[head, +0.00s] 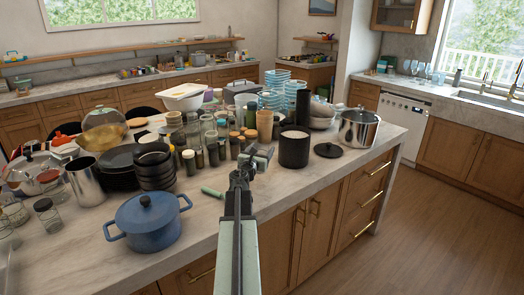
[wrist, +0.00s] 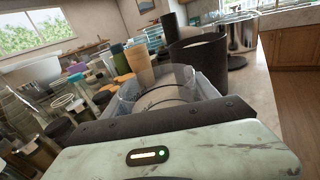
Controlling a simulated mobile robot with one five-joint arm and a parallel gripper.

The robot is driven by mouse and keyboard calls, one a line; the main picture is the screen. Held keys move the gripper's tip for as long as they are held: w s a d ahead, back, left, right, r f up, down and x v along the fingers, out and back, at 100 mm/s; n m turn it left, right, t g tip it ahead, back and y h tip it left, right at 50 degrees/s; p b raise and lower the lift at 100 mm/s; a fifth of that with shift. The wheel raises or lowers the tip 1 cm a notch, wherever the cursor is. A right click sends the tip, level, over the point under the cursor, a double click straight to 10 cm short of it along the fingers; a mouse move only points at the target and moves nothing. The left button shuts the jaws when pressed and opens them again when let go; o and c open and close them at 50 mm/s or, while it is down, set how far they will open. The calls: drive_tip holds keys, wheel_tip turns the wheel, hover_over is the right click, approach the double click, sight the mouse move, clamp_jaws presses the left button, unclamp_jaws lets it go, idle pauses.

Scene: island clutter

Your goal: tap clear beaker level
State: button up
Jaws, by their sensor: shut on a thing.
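My gripper (head: 257,156) is over the island counter, beside the cluster of jars and cups. In the wrist view its jaws (wrist: 168,84) are closed around a clear beaker (wrist: 158,96), a see-through vessel with a curved rim and dark marks on its wall. The beaker appears tilted in that view. Its base is hidden by my gripper body, so I cannot tell whether it touches the counter. In the head view I cannot make out the beaker at my gripper.
A black canister (head: 295,149) stands just right of my gripper, with a tan cup (head: 265,125) behind. A blue pot (head: 147,222) is at front left. A green cylinder (head: 212,192) lies on the counter (head: 225,180). A steel pot (head: 358,128) stands at right.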

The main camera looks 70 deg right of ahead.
drive_tip(key=shift+f+b, duration=3)
drive_tip(key=shift+f, duration=0.2)
drive_tip(key=shift+r, duration=0.25)
drive_tip(key=shift+c, duration=0.8)
wheel_tip(320, 180, up, 2)
drive_tip(key=p, duration=0.3)
drive_tip(key=shift+r, duration=0.2)
drive_tip(key=shift+f, duration=0.15)
wheel_tip(320, 180, down, 3)
drive_tip(key=b, duration=0.3)
drive_tip(key=shift+r, duration=0.35)
drive_tip(key=shift+c, duration=0.8)
drive_tip(key=shift+r+p, duration=2.1)
drive_tip(key=shift+p, duration=0.15)
drive_tip(key=shift+f, duration=0.1)
